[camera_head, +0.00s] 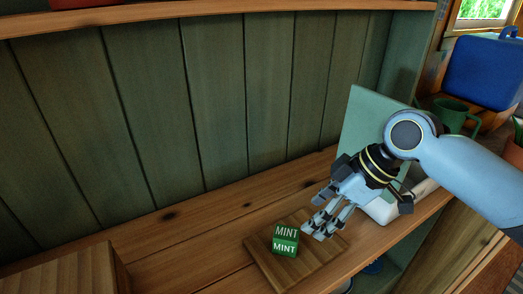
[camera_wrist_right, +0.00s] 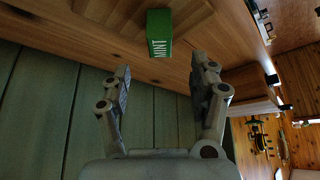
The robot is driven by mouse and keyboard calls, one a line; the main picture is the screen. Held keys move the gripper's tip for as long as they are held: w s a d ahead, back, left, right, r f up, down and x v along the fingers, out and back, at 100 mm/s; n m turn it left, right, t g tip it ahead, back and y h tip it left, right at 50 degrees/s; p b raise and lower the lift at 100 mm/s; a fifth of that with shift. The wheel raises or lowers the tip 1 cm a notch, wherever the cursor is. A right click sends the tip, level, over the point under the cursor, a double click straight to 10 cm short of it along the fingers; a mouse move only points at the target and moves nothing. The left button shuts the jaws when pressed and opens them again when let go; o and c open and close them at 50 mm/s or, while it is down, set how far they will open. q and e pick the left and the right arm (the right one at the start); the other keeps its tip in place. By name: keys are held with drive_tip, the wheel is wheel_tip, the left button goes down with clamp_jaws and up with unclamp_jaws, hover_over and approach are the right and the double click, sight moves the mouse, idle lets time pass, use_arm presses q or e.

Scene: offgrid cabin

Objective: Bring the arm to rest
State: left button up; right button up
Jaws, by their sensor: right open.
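A green mint box (camera_head: 285,241) with white "MINT" lettering stands on a square wooden board (camera_head: 265,262) on the wooden shelf. My right gripper (camera_head: 319,232) is just right of the box in the head view, its fingers pointing down and left toward it. In the right wrist view the fingers (camera_wrist_right: 160,85) are spread with nothing between them. The mint box (camera_wrist_right: 159,33) lies beyond the fingertips there, apart from them. My left gripper is in neither view.
A pale green panel (camera_head: 362,124) stands upright behind my right arm. A green mug (camera_head: 452,112), a blue case (camera_head: 487,72) and a potted plant (camera_head: 515,150) are to the right. A wooden block (camera_head: 75,275) is at the front left. The shelf between is clear.

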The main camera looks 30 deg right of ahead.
drive_tip(key=s+r+m+h, duration=0.2)
drive_tip(key=s+m+h, duration=0.3)
drive_tip(key=s+m, duration=0.7)
drive_tip(key=s+d+f+n+g+b, duration=0.1)
drive_tip(key=s+f+b, duration=0.15)
drive_tip(key=f, duration=0.95)
drive_tip(key=s+f+n+b, duration=0.1)
drive_tip(key=f+b, duration=0.2)
drive_tip(key=f, duration=0.8)
drive_tip(key=s+d+f+n+g+b, duration=0.1)
drive_tip(key=s+f+b, duration=0.1)
drive_tip(key=f, duration=1)
drive_tip(key=s+d+f+g+b, duration=0.1)
drive_tip(key=s+f+b, duration=0.4)
drive_tip(key=s+f, duration=1.3)
wheel_tip(320, 180, down, 2)
drive_tip(key=shift+f+b, duration=0.1)
drive_tip(key=shift+b, duration=0.25)
